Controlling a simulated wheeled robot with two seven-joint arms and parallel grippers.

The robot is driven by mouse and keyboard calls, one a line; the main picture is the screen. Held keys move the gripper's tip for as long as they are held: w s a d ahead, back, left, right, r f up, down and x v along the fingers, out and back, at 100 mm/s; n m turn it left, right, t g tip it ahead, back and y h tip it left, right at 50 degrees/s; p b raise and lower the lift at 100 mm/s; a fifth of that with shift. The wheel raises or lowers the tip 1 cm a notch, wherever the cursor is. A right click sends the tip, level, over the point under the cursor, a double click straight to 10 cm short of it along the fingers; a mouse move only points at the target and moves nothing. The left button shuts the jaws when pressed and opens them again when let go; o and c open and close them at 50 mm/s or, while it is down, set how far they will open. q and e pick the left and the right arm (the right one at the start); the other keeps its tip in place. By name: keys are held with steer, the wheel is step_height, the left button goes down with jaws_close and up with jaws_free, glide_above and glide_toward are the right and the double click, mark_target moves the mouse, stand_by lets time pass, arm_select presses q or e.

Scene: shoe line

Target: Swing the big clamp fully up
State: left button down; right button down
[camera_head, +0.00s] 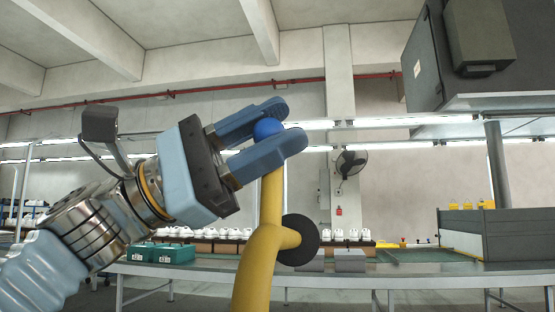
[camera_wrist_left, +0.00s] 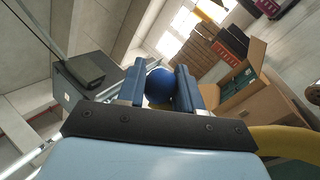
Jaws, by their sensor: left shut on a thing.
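The big clamp (camera_head: 265,240) shows in the head view as a thick yellow arm that rises from the bottom edge. A blue ball knob (camera_head: 267,128) tops its upright yellow rod, and a black round pad sits at its side (camera_head: 298,240). My left gripper (camera_head: 282,125) is shut on the blue knob, with a blue finger on each side of it. The left wrist view shows the knob (camera_wrist_left: 160,86) between the fingers and part of the yellow arm (camera_wrist_left: 290,142) at the lower right. The clamp's base is out of view. My right gripper is in neither view.
A long work table (camera_head: 360,268) runs behind the clamp, with teal bins (camera_head: 174,253) and rows of white shoes on it. A dark grey machine (camera_head: 480,60) hangs at the upper right. An open cardboard box (camera_wrist_left: 245,85) shows in the left wrist view.

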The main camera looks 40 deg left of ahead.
arm_select(q)
steer(key=shift+s+d+f+m, duration=0.15)
steer(key=shift+s+d+m, duration=0.25)
steer(key=shift+s, duration=0.05)
steer(key=shift+g, duration=0.4)
steer(key=c, duration=0.8)
jaws_free()
steer(key=shift+s, duration=0.2)
steer(key=shift+w+t, duration=0.1)
steer(key=shift+t, duration=0.2)
steer(key=shift+a, duration=0.15)
steer(key=b+v, duration=0.2)
steer(key=v, duration=1.1)
steer(key=shift+a+f, duration=0.2)
steer(key=shift+a, duration=0.05)
